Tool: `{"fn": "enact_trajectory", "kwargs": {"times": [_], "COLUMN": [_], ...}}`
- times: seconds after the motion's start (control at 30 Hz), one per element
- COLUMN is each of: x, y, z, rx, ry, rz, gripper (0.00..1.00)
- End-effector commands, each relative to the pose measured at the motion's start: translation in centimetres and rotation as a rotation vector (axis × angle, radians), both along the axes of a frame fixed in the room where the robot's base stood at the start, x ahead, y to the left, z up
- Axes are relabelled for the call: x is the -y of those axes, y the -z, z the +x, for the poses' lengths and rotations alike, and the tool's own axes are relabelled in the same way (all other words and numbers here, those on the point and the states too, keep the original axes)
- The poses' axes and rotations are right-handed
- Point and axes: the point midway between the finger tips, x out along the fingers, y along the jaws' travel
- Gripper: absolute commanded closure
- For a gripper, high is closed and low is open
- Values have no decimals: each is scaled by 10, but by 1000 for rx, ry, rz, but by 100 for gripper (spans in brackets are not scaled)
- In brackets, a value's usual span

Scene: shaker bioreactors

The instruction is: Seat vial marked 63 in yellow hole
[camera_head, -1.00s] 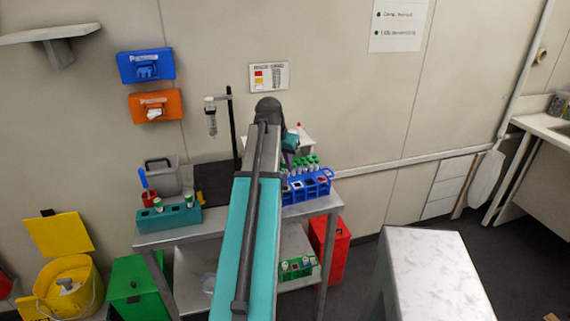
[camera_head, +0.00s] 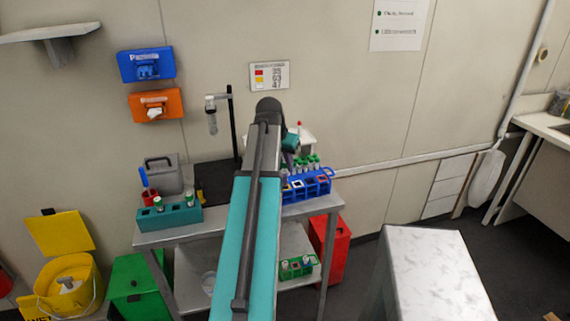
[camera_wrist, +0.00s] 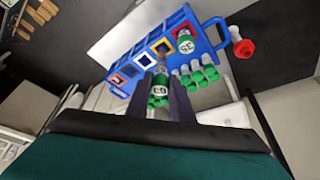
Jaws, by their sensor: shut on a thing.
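The vial marked 63 (camera_wrist: 158,92), with a green band and white label, is held between the two fingers of my gripper (camera_wrist: 162,104) in the wrist view. The blue rack (camera_wrist: 206,52) lies just past the vial and also shows in the head view (camera_head: 318,191). The yellow-rimmed hole (camera_wrist: 162,46) looks empty. The vial's far end appears near the white-rimmed hole (camera_wrist: 145,60) and the yellow one; I cannot tell the height gap.
A vial marked 35 (camera_wrist: 185,44) stands at the rack's other end, beside several green-capped vials (camera_wrist: 196,76). A red-and-white object (camera_wrist: 242,46) lies past the rack's handle. A teal rack (camera_head: 180,217) with vials stands at the table's left.

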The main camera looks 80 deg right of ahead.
Motion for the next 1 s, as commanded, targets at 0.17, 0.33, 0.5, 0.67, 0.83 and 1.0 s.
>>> {"fn": "enact_trajectory", "kwargs": {"times": [0.17,0.33,0.5,0.67,0.83,1.0], "x": [0,0,0,0,0,0], "y": [2,4,5,7,8,9], "z": [0,0,0,0,0,0], "rx": [0,0,0,0,0,0], "ry": [0,0,0,0,1,1], "rz": [0,0,0,0,0,0], "gripper": [100,100,100,100,100,100]}}
